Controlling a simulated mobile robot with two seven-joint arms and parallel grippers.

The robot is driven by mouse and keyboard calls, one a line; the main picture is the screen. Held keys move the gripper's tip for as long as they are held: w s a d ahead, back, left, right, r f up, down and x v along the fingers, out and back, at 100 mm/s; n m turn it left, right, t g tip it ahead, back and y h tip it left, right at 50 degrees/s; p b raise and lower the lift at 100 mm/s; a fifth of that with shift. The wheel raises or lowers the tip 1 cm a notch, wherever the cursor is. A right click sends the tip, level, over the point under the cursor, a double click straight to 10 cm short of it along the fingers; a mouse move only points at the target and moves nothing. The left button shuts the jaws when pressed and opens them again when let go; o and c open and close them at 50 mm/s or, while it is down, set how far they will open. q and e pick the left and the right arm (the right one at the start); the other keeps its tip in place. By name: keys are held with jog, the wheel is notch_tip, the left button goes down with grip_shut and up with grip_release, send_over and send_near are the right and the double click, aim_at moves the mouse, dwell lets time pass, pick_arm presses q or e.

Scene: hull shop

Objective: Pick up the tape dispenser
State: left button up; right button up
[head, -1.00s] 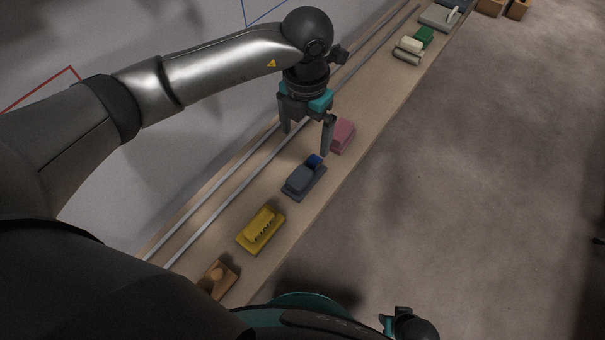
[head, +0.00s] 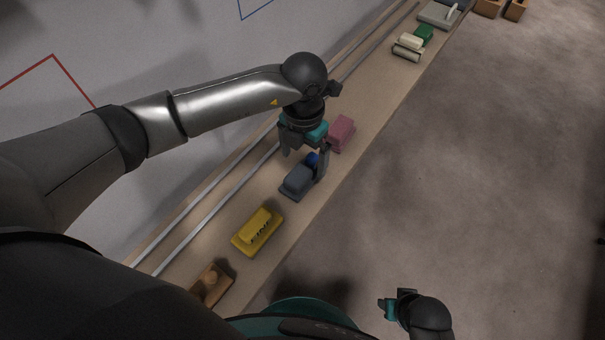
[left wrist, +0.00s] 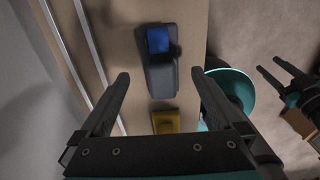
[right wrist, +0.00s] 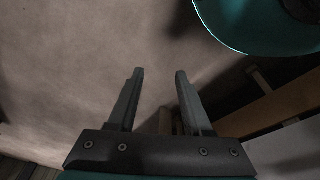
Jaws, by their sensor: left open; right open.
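The tape dispenser (head: 296,182) is a dark grey block on a base with a blue roll (head: 312,160) at its far end. It sits on the long wooden bench. My left gripper (head: 303,168) is open and empty, pointing down just above the dispenser's blue-roll end. In the left wrist view the dispenser (left wrist: 160,78) shows ahead, between the lines of the two open fingers, and I see no contact. My right gripper (head: 389,306) is off the bench at the lower right. It is open and empty in the right wrist view (right wrist: 159,72).
On the bench (head: 228,207), a yellow block (head: 258,230) and a brown wooden item (head: 212,284) lie nearer, and a pink block (head: 341,132) lies just beyond. Green and cream items (head: 410,42) are farther off. Two metal rails run along the wall side.

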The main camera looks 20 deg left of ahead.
aim_at(303, 170)
pick_arm(q)
jog(key=f, duration=0.1)
jog(key=f+b, duration=0.1)
jog(key=f, duration=0.1)
jog(key=shift+s+f+b, duration=0.25)
jog(key=shift+s+b, duration=0.05)
jog(key=shift+b, duration=0.05)
jog(key=shift+f+b, duration=0.3)
jog(key=shift+f, duration=0.4)
pick_arm(e)
jog(key=shift+t, duration=0.4)
jog(key=shift+w+a+r, duration=0.1)
jog(key=shift+w+r, duration=0.35)
jog(key=shift+r, duration=0.3)
jog(key=shift+w+a+r, duration=0.1)
jog(key=shift+w+r, duration=0.3)
jog(key=shift+r, duration=0.4)
jog(key=shift+w+r, duration=0.45)
jog(key=shift+r, duration=0.3)
pick_arm(q)
jog(key=c, duration=1.5)
